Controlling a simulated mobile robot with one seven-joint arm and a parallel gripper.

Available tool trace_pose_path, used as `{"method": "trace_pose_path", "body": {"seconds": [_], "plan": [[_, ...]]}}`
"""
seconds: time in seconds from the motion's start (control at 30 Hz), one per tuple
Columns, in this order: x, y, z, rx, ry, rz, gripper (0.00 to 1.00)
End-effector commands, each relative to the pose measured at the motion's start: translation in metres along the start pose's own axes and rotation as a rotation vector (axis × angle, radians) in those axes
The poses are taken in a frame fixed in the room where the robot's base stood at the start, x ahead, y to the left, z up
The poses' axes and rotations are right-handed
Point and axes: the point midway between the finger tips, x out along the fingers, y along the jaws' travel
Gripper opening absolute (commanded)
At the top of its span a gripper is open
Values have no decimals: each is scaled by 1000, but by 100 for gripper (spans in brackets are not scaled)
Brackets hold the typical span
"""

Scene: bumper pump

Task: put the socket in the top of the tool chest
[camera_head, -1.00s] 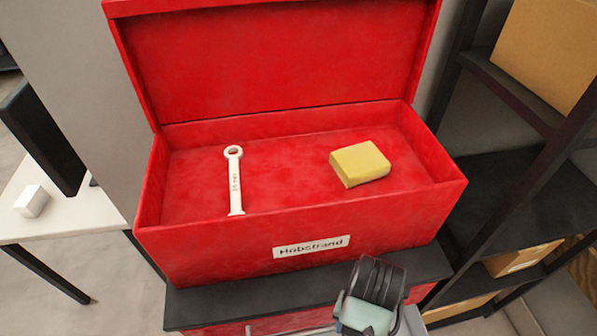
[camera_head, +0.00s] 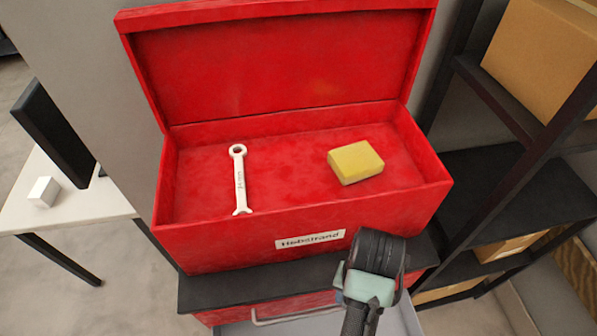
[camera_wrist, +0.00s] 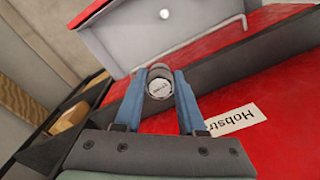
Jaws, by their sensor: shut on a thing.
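My gripper (camera_wrist: 159,80) has its two blue fingers shut on the socket (camera_wrist: 158,89), a short round metal piece, in the wrist view. In the head view my wrist is in front of the tool chest, low and right of centre, and hides the fingers and the socket. The red tool chest (camera_head: 210,238) stands with its lid up and its top compartment open. It also shows in the wrist view (camera_wrist: 170,122), turned, with its name label. My gripper is outside the top compartment, on the chest's front side.
In the top compartment lie a pale wrench (camera_head: 240,180) at left and a yellow block (camera_head: 356,162) at right; the floor between is clear. A grey drawer (camera_head: 290,328) is pulled out below. Dark shelves (camera_head: 500,185) with cardboard boxes stand right, a white table (camera_head: 75,205) left.

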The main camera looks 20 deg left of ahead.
Motion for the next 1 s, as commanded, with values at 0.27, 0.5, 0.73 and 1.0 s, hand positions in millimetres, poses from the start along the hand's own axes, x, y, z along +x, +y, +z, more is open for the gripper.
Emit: {"method": "trace_pose_path", "body": {"seconds": [0.27,0.5,0.73,1.0], "plan": [[4,4,6,4,-13,5,0],[-22,-20,-9,-233,-11,8,0],[-56,-50,-27,-524,-11,10,0],[-107,-96,-54,-978,-14,5,0]]}}
